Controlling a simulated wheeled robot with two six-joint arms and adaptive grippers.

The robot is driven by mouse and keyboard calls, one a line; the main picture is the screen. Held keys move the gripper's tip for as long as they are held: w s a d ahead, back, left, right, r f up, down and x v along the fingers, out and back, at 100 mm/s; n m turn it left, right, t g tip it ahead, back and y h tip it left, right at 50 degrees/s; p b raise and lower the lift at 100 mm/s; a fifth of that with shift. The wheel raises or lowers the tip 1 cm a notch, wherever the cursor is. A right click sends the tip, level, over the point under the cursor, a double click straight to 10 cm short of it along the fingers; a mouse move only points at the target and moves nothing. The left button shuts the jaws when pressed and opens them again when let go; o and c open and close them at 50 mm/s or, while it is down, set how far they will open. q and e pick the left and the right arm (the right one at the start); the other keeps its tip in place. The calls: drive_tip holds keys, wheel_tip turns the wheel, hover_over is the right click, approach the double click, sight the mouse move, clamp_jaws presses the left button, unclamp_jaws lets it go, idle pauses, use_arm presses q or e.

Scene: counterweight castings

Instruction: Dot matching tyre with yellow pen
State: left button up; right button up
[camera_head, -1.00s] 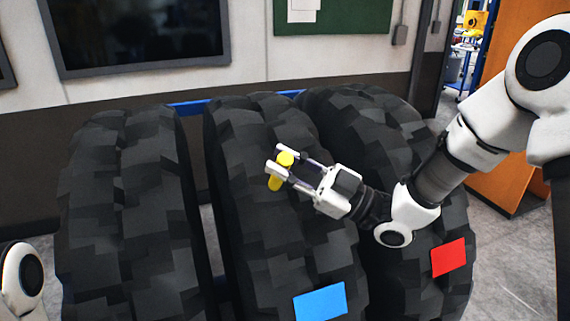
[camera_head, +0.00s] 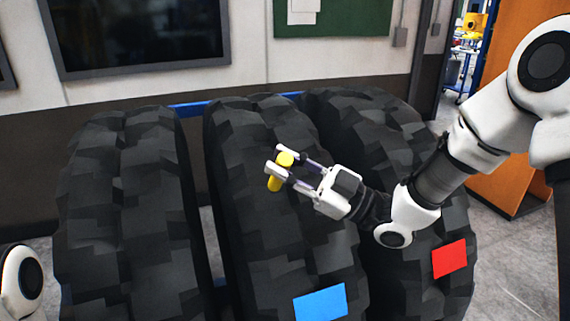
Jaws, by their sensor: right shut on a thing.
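Three big black tyres stand side by side: a left tyre (camera_head: 130,220), a middle tyre (camera_head: 265,235) with a blue patch (camera_head: 320,303) low on its tread, and a right tyre (camera_head: 385,130) with a red patch (camera_head: 450,259). No patch shows on the visible part of the left tyre. My right gripper (camera_head: 277,161) is shut on the yellow pen (camera_head: 275,181), in front of the middle tyre's upper tread. The pen is nearly upright, slightly tilted; I cannot tell whether its lower end touches the rubber. My left gripper is out of view.
A blue rack bar (camera_head: 188,109) shows behind the tyres. A dark screen (camera_head: 140,35) and a green board (camera_head: 345,15) hang on the back wall. An orange-brown panel (camera_head: 510,185) stands at the right, with open grey floor (camera_head: 510,275) in front.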

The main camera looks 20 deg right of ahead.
drive_tip(key=shift+w+f+b, duration=0.4)
drive_tip(key=shift+f+b, duration=0.1)
drive_tip(key=shift+f, duration=0.05)
idle(0.9)
drive_tip(key=shift+s+r, duration=0.2)
drive_tip(key=shift+r, duration=0.25)
drive_tip(key=shift+s+r+p, duration=0.55)
drive_tip(key=shift+s+r, duration=0.25)
drive_tip(key=shift+r, duration=0.2)
drive_tip(key=shift+s+r+p, duration=0.5)
drive_tip(key=shift+s+r, duration=0.25)
drive_tip(key=shift+r, duration=0.25)
